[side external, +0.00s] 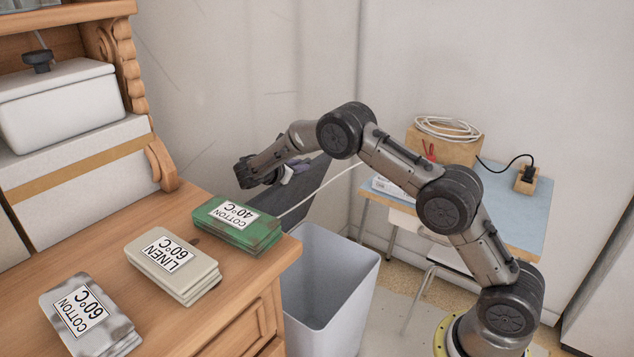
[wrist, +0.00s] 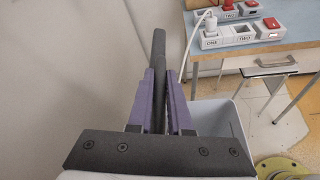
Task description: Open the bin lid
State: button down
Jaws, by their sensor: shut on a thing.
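The bin (side external: 330,290) is a light grey, tall container beside the dresser, and its top is open. Its dark grey lid (side external: 300,190) stands raised and steeply tilted at the back of the bin. My gripper (side external: 295,168) is at the lid's upper part. In the wrist view my gripper (wrist: 161,78) has its purple fingers shut on the lid (wrist: 159,45), which shows edge-on as a dark bar between them. Part of the bin (wrist: 215,118) shows to the right below. The lid's hinge is hidden.
The wooden dresser (side external: 60,265) holds green (side external: 238,222), beige (side external: 173,265) and grey (side external: 90,318) labelled cloth stacks close to the bin. A blue-topped table (side external: 520,205) with a coiled white cable (side external: 447,128) stands at the right. The wall is close behind the lid.

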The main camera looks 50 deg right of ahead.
jog(key=w+r, duration=0.2)
jog(key=w, duration=0.9)
dwell(0.3)
jog(key=shift+r, duration=0.1)
dwell(0.5)
jog(key=c, duration=0.8)
grip_release()
jog(key=shift+c, duration=0.2)
jog(key=v, duration=0.7)
jog(key=shift+a, duration=0.2)
